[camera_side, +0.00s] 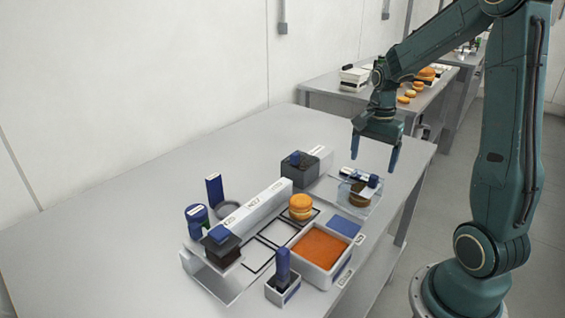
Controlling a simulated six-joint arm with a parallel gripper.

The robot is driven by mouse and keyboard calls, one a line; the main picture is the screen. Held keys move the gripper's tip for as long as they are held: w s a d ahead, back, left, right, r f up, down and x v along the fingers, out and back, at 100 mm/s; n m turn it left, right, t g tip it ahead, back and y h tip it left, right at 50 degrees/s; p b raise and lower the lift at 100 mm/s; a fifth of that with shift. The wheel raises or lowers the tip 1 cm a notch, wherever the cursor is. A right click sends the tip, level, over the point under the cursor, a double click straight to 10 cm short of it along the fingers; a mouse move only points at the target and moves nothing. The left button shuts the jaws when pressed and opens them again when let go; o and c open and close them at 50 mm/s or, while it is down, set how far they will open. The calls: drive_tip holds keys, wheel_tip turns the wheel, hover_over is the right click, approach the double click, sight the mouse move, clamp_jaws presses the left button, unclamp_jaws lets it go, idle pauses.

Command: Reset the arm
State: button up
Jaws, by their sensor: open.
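My gripper (374,158) is open, with its blue fingers pointing down and apart. It hangs empty above the right part of the grey table (120,230). Below and just left of it in the picture is a clear container (362,203) with a brown round inside and a dark blue handled piece (362,178) on top. A round orange-brown filled piece (301,206) sits near the middle of the work area, beside black-outlined squares (275,236).
A white box of orange filling (320,247) stands at the front. A small box with a blue handle (283,268), a dark block (292,166), a white labelled bar (255,204) and blue-topped containers (197,219) stand around it. The table's left side is clear.

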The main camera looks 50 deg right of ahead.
drive_tip(key=s+a+r+n+t, duration=0.2)
drive_tip(key=a+r+n, duration=0.65)
drive_tip(key=a, duration=0.35)
drive_tip(key=s+a+r+n+t, duration=0.3)
drive_tip(key=s+a+n, duration=0.5)
drive_tip(key=a+n, duration=0.1)
drive_tip(key=shift+s+r+t, duration=0.25)
drive_tip(key=shift+s+t, duration=0.05)
drive_tip(key=shift+n, duration=0.25)
idle(0.4)
